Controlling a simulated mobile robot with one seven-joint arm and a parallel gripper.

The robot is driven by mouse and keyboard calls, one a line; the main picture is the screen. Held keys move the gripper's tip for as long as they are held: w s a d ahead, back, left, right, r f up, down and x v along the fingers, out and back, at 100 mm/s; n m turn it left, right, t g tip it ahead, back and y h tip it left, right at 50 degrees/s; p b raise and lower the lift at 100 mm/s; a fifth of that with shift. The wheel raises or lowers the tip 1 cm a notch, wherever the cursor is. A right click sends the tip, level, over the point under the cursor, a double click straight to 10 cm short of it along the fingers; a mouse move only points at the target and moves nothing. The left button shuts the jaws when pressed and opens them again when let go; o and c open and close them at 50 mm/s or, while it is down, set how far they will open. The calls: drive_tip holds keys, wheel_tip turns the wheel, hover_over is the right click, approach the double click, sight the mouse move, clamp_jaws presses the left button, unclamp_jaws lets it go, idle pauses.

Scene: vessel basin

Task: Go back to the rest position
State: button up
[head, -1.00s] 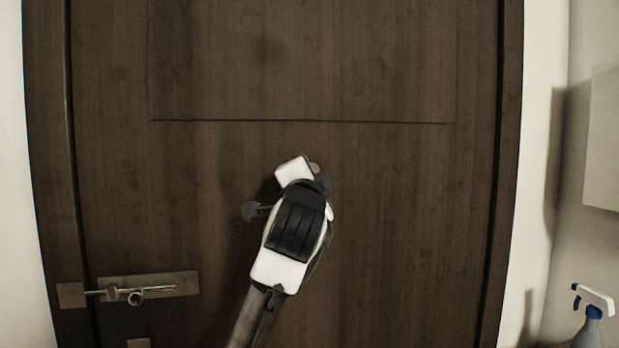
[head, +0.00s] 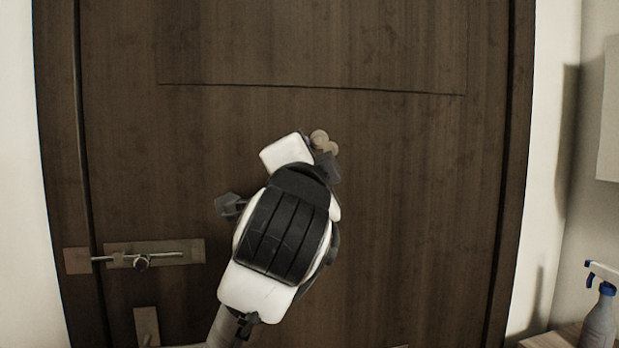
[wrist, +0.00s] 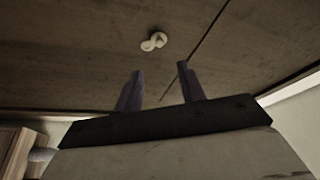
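My gripper (wrist: 160,68) shows in the wrist view with its two dark fingers apart and nothing between them. The fingers point toward a dark wooden door (head: 420,200). In the head view my arm reaches up the middle of the picture in front of the door, and its fingers are mostly hidden behind the wrist. A small pale two-part knob or hook (head: 322,141) on the door shows just past the gripper's end. It also shows in the wrist view (wrist: 153,41), beyond the fingertips and apart from them.
A metal slide bolt (head: 155,254) sits on the door's left side, with a smaller plate (head: 146,326) below it. A grey spray bottle (head: 600,322) with a blue and white head stands at the lower right, beside a pale wall.

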drive_tip(key=shift+s, duration=0.5)
